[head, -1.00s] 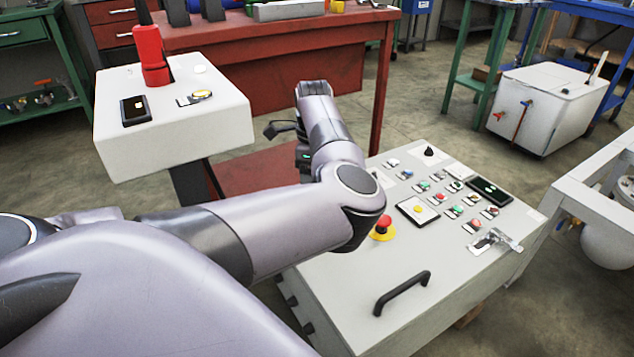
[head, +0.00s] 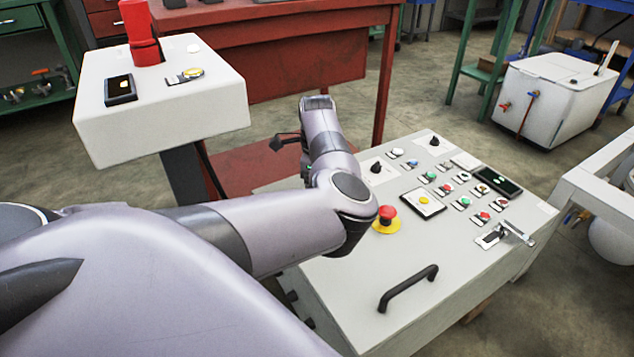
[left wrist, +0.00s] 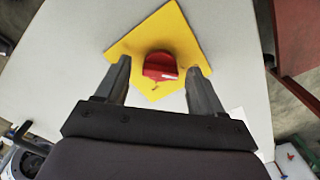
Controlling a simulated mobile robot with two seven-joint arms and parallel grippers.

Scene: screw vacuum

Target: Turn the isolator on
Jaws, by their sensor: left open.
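The isolator is a red knob (left wrist: 160,66) on a yellow square plate (left wrist: 190,40), set on a pale grey surface in the left wrist view. My left gripper (left wrist: 159,67) is open, with one dark finger on each side of the knob. The fingertips overlap the plate in the picture; whether they touch the knob or plate cannot be told. In the head view my left gripper (head: 285,142) shows only as a small dark part beyond the arm, at the far left side of the grey control panel (head: 345,290). The isolator is hidden there. My right gripper is out of view.
The panel carries a red emergency stop (head: 387,214), several buttons, a black handle (head: 408,288) and a metal latch (head: 503,236). A white pedestal box (head: 160,130) with a red lamp (head: 140,30) stands at left. A red workbench (head: 300,60) is behind.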

